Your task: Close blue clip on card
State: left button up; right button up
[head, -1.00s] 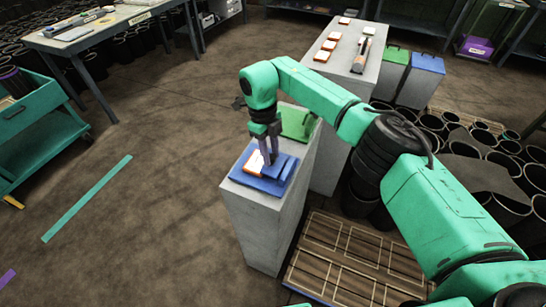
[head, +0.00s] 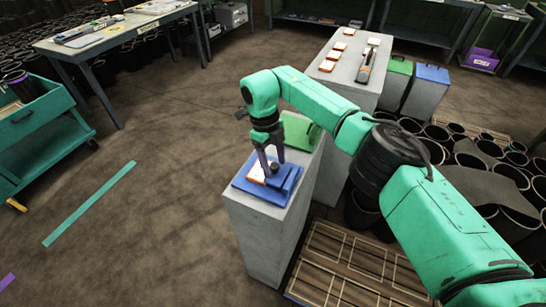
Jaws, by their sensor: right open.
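The blue clip (head: 284,183) lies on a grey pedestal (head: 252,225), on the pedestal's near end. A white card with an orange edge (head: 256,174) lies on the left part of the blue clip. My right gripper (head: 272,172) points down over the blue clip, its two fingers apart. A small dark knob shows between the fingertips. I cannot tell whether the fingers touch the clip. The fingers and wrist hide part of the card and clip. My left gripper is not in view.
A green clip (head: 300,130) stands behind the blue one on the pedestal. A longer grey bench (head: 343,75) behind holds several orange-and-white cards. Black rubber sleeves (head: 480,150) and a wooden pallet (head: 350,265) are at right. The floor at left is open, beside a teal cart (head: 45,140).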

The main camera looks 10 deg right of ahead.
notch_tip(320, 180, up, 14)
jog(key=w+a+p, duration=0.1)
jog(key=w+a, duration=0.1)
jog(key=shift+p, duration=0.4)
